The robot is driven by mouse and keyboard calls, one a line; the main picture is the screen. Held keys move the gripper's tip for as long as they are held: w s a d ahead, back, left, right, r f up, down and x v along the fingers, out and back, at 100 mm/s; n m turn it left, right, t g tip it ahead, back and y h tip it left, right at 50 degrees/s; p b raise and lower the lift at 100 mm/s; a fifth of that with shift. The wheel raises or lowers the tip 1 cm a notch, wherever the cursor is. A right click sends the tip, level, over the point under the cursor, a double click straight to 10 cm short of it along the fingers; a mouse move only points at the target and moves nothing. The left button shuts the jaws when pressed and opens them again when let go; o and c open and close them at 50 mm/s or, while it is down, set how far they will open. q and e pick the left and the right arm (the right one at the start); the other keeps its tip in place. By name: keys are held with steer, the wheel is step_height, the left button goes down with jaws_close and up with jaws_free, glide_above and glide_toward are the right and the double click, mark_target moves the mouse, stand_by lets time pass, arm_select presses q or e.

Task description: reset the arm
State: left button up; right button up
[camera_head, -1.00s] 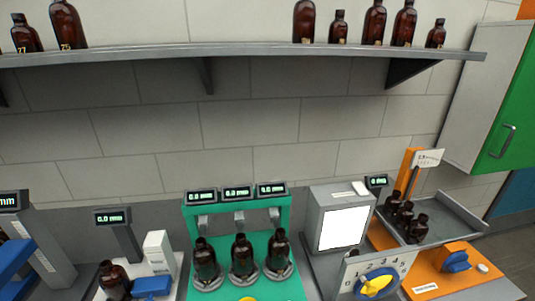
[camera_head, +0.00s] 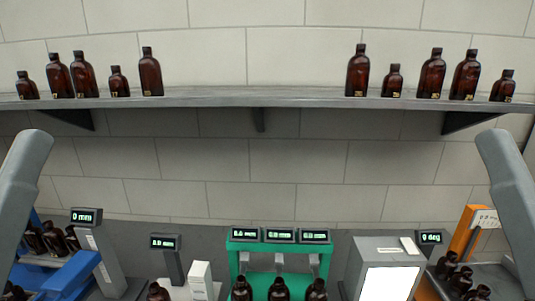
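My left arm comes in at the left edge and my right arm at the right edge, both as grey links. Neither gripper is in view. Amber bottles stand upright on the wall shelf (camera_head: 290,97), in a left group (camera_head: 83,76) and a right group (camera_head: 432,74). Three amber bottles (camera_head: 279,289) stand in the green station (camera_head: 240,245) at the bottom, cut off by the frame edge. Another amber bottle (camera_head: 158,292) is partly visible left of it.
A grey box with a white screen (camera_head: 390,283) stands right of the green station. A blue rack (camera_head: 65,277) with dark bottles is at the lower left. A tray with several bottles (camera_head: 462,280) and an orange post (camera_head: 463,232) are at the lower right. The wall below the shelf is clear.

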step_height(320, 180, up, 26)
steer(key=p, duration=2.3)
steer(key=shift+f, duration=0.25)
